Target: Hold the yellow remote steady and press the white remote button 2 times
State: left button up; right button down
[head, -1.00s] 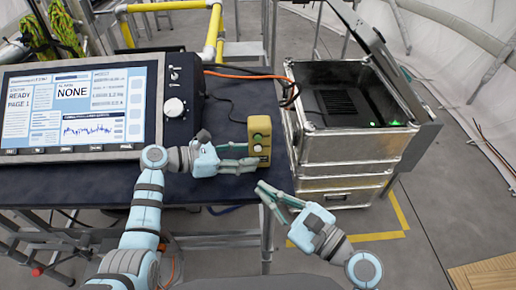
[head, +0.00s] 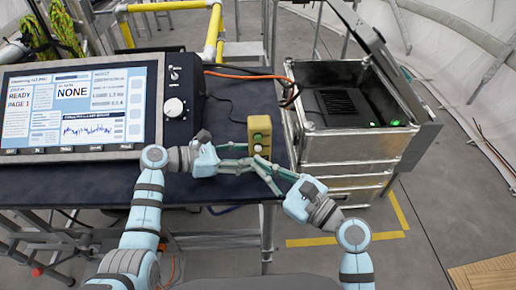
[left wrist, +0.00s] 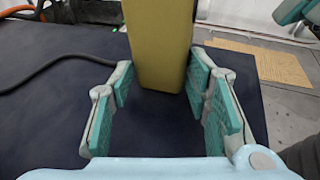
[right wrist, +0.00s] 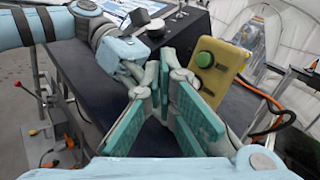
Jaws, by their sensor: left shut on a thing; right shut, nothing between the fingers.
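The yellow remote (head: 262,127) stands upright at the right end of the dark table. My left gripper (head: 247,157) is shut on its lower part; the left wrist view shows the remote (left wrist: 160,45) between the fingers. Contact cannot be told.
A monitor console (head: 80,105) with a knob fills the left of the table (head: 105,185). An open metal case (head: 345,145) stands close on the right. Cables (head: 240,74) run behind the remote. Open floor lies in front of the case.

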jog(key=shift+w, duration=1.55)
jog(key=shift+w+f, duration=0.1)
jog(key=shift+w, duration=0.35)
jog(key=shift+w, duration=0.4)
dwell(0.6)
jog(key=shift+s, duration=0.8)
jog(key=s, duration=0.5)
dwell(0.4)
